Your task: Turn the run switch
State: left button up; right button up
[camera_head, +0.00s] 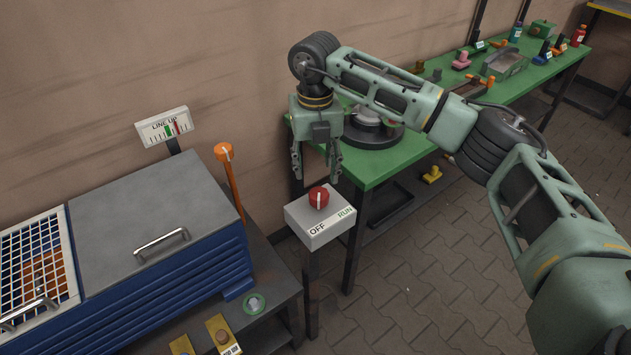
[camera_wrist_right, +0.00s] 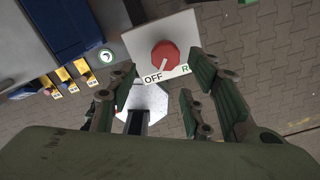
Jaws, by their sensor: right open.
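The run switch is a red round knob (camera_head: 319,197) with a white pointer line, on top of a light grey box (camera_head: 327,226) labelled OFF and RUN, standing on a dark post. In the right wrist view the knob (camera_wrist_right: 165,56) lies beyond the fingertips, and its white line points toward the OFF label. My right gripper (camera_head: 316,176) points down just above the knob, its fingers apart and empty. In the right wrist view its fingers (camera_wrist_right: 165,82) show to either side, with the knob between and beyond them. My left gripper is not in view.
A blue machine with a grey lid (camera_head: 150,220) stands at the left, with an orange lever (camera_head: 229,175) and a LINE UP gauge (camera_head: 164,126) behind it. A green bench (camera_head: 390,155) with parts runs behind the switch. The tiled floor (camera_head: 430,270) at right is free.

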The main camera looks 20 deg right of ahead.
jog(key=shift+r, duration=1.85)
